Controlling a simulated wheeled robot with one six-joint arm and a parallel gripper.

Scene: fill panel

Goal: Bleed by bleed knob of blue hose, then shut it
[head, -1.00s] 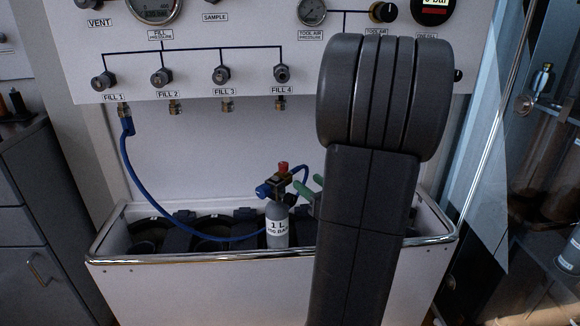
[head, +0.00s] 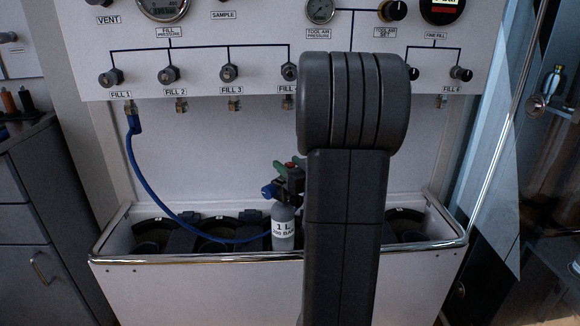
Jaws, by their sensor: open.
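The blue hose (head: 152,199) hangs from the FILL 1 outlet and loops down toward a small grey cylinder (head: 283,222) marked 1 L, standing upright in the trough. A dark valve block tops the cylinder, with a blue knob (head: 268,191) on its left and a red knob (head: 290,165) on top. Which knob is the bleed knob I cannot tell. My gripper (head: 289,163) shows only as green fingertips around the red knob's height. It is open, with the fingertips close to the red knob; contact cannot be told. My arm hides the valve's right side and the hose end.
The white panel above carries gauges and a row of fill valves (head: 171,74). A trough (head: 200,258) with a metal rail surrounds the cylinder and holds several dark round wells. A grey cabinet (head: 30,215) stands left; a glass partition with a metal bar is at right.

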